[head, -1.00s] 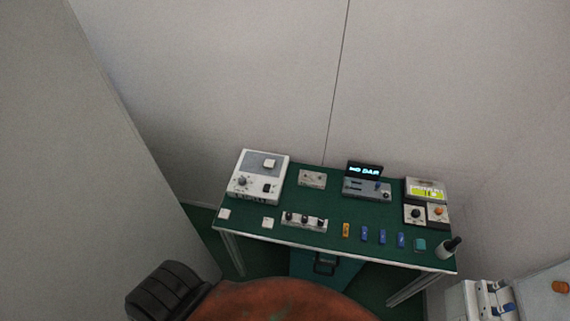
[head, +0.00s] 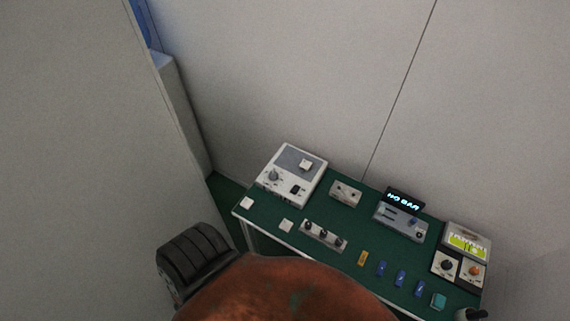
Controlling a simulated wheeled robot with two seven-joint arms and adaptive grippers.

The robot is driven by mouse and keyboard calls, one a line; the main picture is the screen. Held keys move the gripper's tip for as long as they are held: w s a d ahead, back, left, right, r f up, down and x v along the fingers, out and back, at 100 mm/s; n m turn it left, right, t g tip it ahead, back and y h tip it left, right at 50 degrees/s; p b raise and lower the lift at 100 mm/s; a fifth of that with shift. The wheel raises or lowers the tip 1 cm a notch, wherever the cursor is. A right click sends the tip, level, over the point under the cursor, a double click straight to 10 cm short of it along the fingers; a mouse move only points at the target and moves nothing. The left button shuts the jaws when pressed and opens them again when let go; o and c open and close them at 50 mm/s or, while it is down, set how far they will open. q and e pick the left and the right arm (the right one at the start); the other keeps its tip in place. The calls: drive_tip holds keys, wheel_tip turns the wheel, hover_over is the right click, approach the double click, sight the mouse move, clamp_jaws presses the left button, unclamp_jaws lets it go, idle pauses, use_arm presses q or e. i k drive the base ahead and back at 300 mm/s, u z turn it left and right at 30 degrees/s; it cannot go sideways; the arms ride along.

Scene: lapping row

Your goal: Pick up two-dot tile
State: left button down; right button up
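Small pale tiles lie on the green bench top: one tile (head: 246,203) at its left corner and another tile (head: 286,226) near the front edge. A third pale square (head: 306,165) sits on the grey plate of the white machine (head: 276,180). All are too small for me to make out any dots, so I cannot tell which is the two-dot tile. Neither of my grippers is in view.
The green bench (head: 350,222) carries a three-knob strip (head: 323,236), a small box (head: 345,193), a display reading "NO BAR" (head: 403,201), a green-lit screen unit (head: 467,243), an orange block (head: 362,258), blue blocks (head: 400,279) and a teal block (head: 438,301). A partition stands at left.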

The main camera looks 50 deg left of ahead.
sight(305, 165)
drive_tip(key=u, duration=1.95)
